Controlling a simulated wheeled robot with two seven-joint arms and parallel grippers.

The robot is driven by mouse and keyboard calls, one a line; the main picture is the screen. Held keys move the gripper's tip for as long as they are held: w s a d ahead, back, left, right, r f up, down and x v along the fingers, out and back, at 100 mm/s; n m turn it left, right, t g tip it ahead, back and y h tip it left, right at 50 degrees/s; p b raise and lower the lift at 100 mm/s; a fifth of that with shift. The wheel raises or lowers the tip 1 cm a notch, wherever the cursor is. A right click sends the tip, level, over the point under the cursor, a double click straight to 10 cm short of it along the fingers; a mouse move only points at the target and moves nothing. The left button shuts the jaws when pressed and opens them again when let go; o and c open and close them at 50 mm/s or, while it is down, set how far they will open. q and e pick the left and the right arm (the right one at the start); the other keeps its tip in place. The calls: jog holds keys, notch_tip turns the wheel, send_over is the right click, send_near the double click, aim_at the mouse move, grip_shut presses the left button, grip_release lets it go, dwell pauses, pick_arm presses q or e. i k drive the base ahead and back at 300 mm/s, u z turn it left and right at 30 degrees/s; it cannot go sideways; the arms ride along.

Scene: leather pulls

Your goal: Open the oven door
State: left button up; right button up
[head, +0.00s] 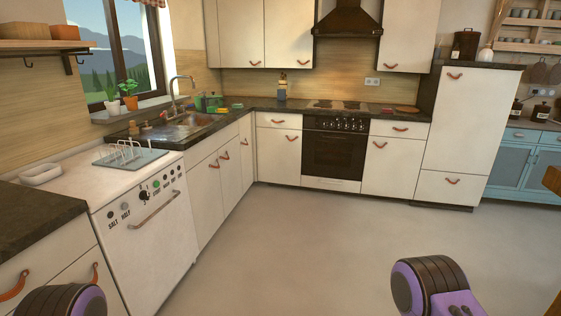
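The black oven (336,140) is built into the white cabinets at the back, right of the corner. Its dark front door (334,158) appears shut, with a row of knobs (336,123) above it. The door's handle is too small to make out clearly. Only rounded purple and black parts of my two arms show along the bottom edge, left and right. Neither gripper's fingers are in view. Both visible arm parts are well apart from the oven, across the floor.
Open floor (310,225) lies in front of the oven. A white dishwasher (147,235) and counter line the left side. A tall white cabinet (462,135) stands right of the oven, with a blue cabinet (525,165) beyond. A wooden edge (553,180) juts in at right.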

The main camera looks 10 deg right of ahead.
aim_at(354, 173)
jog(key=z, duration=0.6)
jog(key=i, duration=2.5)
jog(key=z, duration=0.4)
jog(key=i, duration=2.55)
jog(key=u, duration=0.25)
jog(key=i, duration=0.75)
jog(key=u, duration=0.1)
